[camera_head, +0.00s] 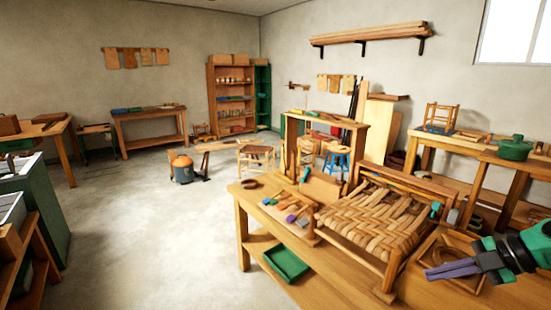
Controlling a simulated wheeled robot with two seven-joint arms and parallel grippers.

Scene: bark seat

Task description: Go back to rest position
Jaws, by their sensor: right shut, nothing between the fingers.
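My right gripper (452,270) comes in from the lower right, with green and dark arm parts and purple fingers. The fingers are shut together with nothing between them. It hangs over the right part of the wooden workbench (255,222), in front of a shallow wooden tray or frame (447,238). The woven bark seat (380,222) stands on the bench to the left of the gripper, apart from it. My left gripper is not in view.
A wooden board with several coloured pieces (288,216) lies left of the seat. Another bench with a green pot (514,148) stands at the right back. The concrete floor (130,225) at left is clear.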

